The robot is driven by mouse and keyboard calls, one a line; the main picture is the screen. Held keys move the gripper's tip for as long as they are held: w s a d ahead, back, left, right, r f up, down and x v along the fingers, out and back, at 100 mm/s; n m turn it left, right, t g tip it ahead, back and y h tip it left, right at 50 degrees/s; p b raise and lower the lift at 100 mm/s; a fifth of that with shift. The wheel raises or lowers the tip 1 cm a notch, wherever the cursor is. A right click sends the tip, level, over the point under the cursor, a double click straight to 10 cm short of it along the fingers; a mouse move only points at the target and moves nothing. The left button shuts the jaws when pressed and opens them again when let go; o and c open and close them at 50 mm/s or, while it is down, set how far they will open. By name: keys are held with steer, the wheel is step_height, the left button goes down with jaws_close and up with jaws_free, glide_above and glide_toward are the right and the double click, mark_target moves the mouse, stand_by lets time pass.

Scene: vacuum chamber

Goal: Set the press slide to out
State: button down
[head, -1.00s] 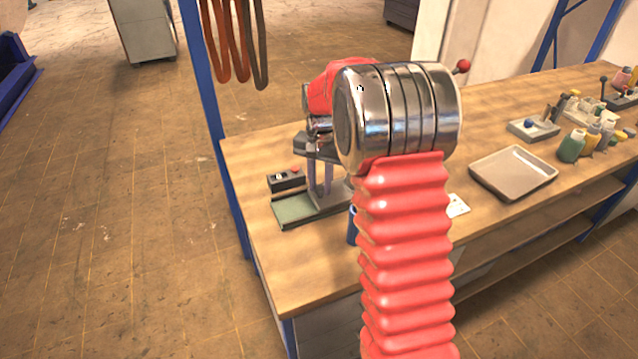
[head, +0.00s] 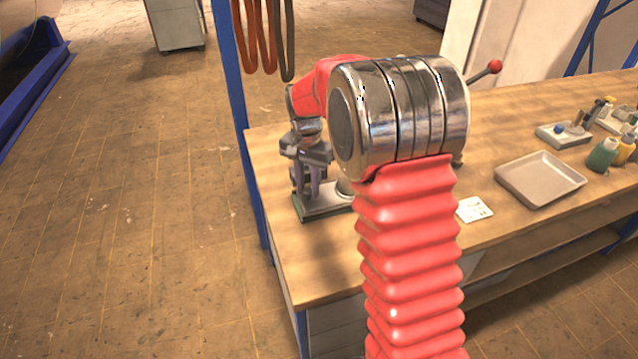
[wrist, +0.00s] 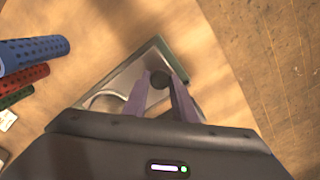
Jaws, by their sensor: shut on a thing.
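The press base (head: 325,208), a grey plate with a green edge, sits near the left end of the workbench. It also shows in the wrist view as a grey plate with a green rim (wrist: 180,58). My gripper (head: 308,190) is over its left part, fingers pointing down. In the wrist view, its two purple-grey fingers are shut on a dark round knob (wrist: 159,79), which appears to belong to the press slide. A lever with a red ball (head: 495,67) sticks out behind my arm. My arm hides most of the press, so the slide's position cannot be told.
The workbench (head: 300,270) has a beige tray (head: 540,178), a white card (head: 474,209) and bottles (head: 602,155) to the right. A blue post (head: 232,110) stands at its left end. Blue (wrist: 32,52), red (wrist: 22,80) and green perforated cylinders show in the wrist view.

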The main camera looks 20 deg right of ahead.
steer(key=shift+a, duration=1)
steer(key=c, duration=1.5)
jaws_free()
steer(key=shift+o, duration=0.2)
steer(key=shift+r, duration=0.1)
step_height(320, 180, up, 14)
steer(key=shift+f, duration=0.2)
